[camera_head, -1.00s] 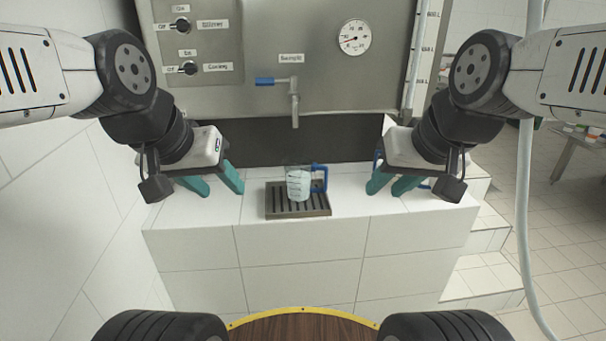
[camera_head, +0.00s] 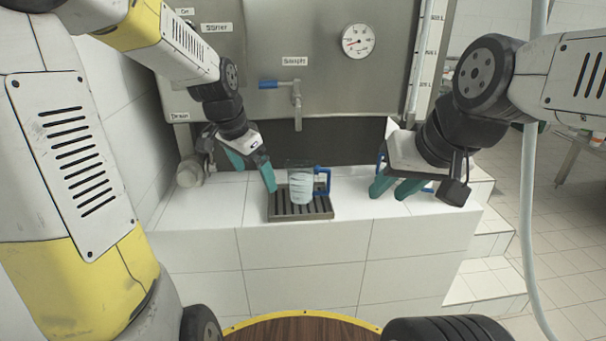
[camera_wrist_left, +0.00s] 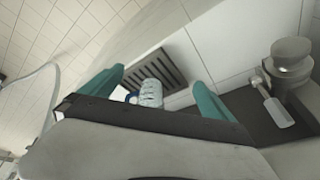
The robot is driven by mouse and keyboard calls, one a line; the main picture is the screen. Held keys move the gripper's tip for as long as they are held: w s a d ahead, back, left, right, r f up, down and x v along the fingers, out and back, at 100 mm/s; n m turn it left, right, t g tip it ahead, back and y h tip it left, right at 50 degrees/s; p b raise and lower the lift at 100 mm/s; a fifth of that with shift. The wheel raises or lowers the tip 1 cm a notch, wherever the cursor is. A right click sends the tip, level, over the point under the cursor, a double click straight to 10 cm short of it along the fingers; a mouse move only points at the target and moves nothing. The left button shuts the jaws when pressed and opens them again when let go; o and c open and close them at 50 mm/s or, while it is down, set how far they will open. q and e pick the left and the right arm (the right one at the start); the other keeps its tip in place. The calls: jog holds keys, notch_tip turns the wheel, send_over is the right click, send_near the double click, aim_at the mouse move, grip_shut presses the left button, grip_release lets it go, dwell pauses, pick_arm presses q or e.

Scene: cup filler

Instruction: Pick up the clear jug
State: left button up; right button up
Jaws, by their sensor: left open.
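The clear jug (camera_head: 301,186) with a blue handle on its right stands upright on the dark drip tray (camera_head: 300,214). In the left wrist view the jug (camera_wrist_left: 151,93) shows between my two teal fingers, with part of the tray (camera_wrist_left: 166,62) beyond it. My left gripper (camera_head: 255,174) is open and empty, just left of the jug and apart from it. In the left wrist view its fingertips (camera_wrist_left: 157,74) are spread wide. My right gripper (camera_head: 391,190) is right of the jug, with its teal fingers apart and nothing seen between them.
A tap with a blue lever (camera_head: 297,100) hangs above the jug from the steel tank (camera_head: 250,55). A round metal fitting (camera_head: 190,172) sits at the left end of the white tiled ledge (camera_head: 225,207). A blue item (camera_head: 428,187) lies partly hidden behind my right gripper.

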aim_at(305, 179)
pick_arm(q)
jog(key=w+d+f+m+g+h, duration=0.1)
jog(key=w+f+m+h, duration=0.15)
jog(key=w+f, duration=0.55)
jog(key=shift+m+y, duration=0.25)
jog(key=shift+m, duration=0.1)
jog(key=w+d, duration=0.1)
jog(key=d, duration=0.1)
jog(key=w+d, duration=0.2)
jog(key=d, duration=0.1)
jog(key=w+d, duration=0.1)
jog(key=d, duration=0.1)
jog(key=shift+w+d+f, duration=0.2)
jog(key=shift+d+f, duration=0.1)
jog(key=d, duration=0.1)
jog(key=w+d, duration=0.1)
jog(key=d, duration=0.1)
jog(key=shift+w+d+f, duration=0.1)
jog(key=shift+w+f, duration=0.2)
jog(key=shift+w, duration=0.05)
jog(key=shift+x, duration=1.15)
jog(key=c, duration=1.9)
